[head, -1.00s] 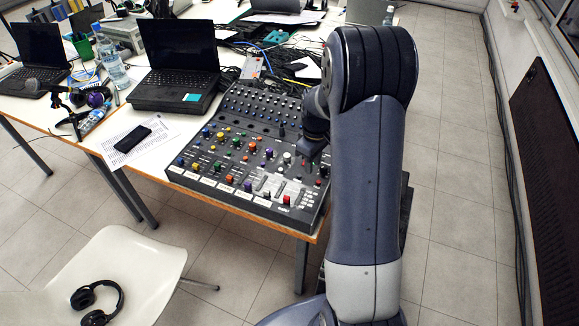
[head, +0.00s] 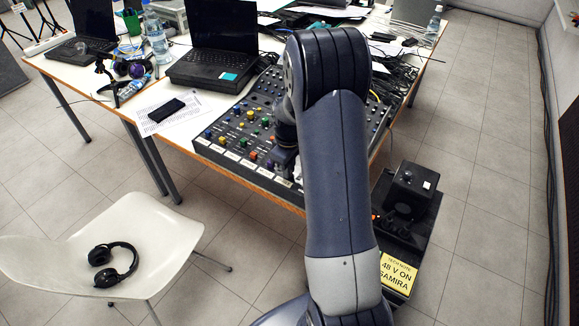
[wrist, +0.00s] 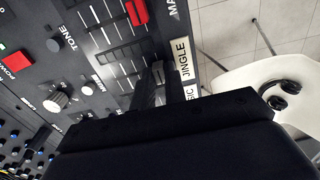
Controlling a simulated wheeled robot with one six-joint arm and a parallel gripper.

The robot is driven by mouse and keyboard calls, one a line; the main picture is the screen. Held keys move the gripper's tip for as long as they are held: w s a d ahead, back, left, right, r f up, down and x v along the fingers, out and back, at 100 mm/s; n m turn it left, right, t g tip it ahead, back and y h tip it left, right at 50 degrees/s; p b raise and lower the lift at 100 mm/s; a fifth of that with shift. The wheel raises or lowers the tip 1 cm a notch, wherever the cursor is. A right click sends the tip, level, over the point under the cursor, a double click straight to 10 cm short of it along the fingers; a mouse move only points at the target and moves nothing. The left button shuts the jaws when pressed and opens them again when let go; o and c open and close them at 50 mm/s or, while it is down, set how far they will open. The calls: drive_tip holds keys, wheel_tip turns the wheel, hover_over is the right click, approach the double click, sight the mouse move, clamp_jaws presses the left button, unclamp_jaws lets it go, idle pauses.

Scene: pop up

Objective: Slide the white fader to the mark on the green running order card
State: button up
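The mixing desk (head: 225,142) lies on the white table, with rows of coloured knobs. My gripper (head: 284,160) is low over its front right part, and my arm hides much of that side. In the wrist view my gripper (wrist: 152,86) shows as dark fingers over the fader slots, beside the JINGLE label (wrist: 184,59). Whether the fingers are open or touching anything is unclear. A red fader cap (wrist: 137,12) is at the top. I cannot make out the white fader; it may be behind my fingers or arm. No green running order card can be made out.
A yellow tech note (head: 397,275) is on a dark stand to the right, below a black box (head: 412,187). A phone (head: 166,110) on paper and a laptop (head: 218,45) are left of and behind the desk. A white chair (head: 150,235) holds headphones (head: 113,264).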

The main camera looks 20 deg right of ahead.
clamp_jaws()
drive_tip(key=shift+w+d, duration=0.4)
drive_tip(key=shift+d, duration=0.25)
drive_tip(key=shift+w+d, duration=0.4)
drive_tip(key=shift+d, duration=0.2)
drive_tip(key=o, duration=0.6)
unclamp_jaws()
drive_tip(key=shift+o, duration=0.2)
drive_tip(key=shift+r, duration=0.1)
wheel_tip(320, 180, up, 11)
